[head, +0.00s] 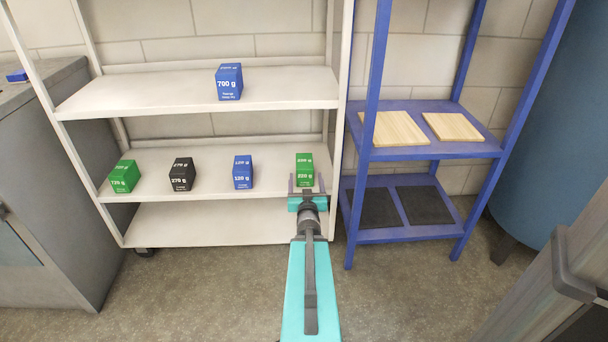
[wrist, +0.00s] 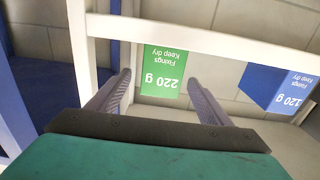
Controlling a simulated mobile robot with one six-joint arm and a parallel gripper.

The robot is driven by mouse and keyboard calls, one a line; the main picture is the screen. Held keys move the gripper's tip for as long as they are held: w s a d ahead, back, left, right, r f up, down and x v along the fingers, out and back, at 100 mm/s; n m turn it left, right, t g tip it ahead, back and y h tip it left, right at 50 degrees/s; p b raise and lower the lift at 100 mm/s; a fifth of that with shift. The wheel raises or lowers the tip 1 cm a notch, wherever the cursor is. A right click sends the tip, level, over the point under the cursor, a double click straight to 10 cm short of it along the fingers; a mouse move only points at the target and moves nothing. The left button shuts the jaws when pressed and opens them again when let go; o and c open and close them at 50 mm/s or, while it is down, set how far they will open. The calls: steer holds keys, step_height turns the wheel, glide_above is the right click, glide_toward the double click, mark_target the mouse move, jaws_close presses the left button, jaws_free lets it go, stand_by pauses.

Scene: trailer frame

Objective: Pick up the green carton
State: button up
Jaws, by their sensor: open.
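A green carton marked 220 g (head: 304,163) stands at the right end of the white rack's middle shelf. A second green carton (head: 124,176), marked 720 g, stands at the left end of that shelf. My gripper (head: 306,182) is open in front of the 220 g carton, at the shelf's front edge. In the wrist view, the 220 g carton (wrist: 164,64) shows upside down, between and beyond the spread fingertips (wrist: 159,78). Whether any finger touches it I cannot tell. Nothing is held.
A black carton (head: 182,174) and a blue 120 g carton (head: 242,172) share the shelf. A blue 700 g carton (head: 229,82) stands on the shelf above. The rack's right post (head: 341,120) is close beside my gripper. A blue rack (head: 420,153) with boards stands to the right.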

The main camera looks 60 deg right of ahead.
mark_target(304, 155)
steer(key=shift+b+x, duration=0.55)
steer(key=shift+x, duration=2.6)
steer(key=shift+f+b+x, duration=0.15)
steer(key=shift+b+x, duration=0.25)
steer(key=shift+x, duration=0.4)
steer(key=shift+f+b+x, duration=0.15)
steer(key=shift+b+x, duration=0.25)
steer(key=shift+x, duration=1.35)
steer(key=shift+w+r, duration=0.1)
steer(key=shift+r, duration=0.05)
steer(key=shift+c, duration=0.5)
steer(key=c, duration=1.2)
steer(key=shift+r, duration=0.15)
step_height(304, 155, up, 10)
steer(key=p, duration=0.3)
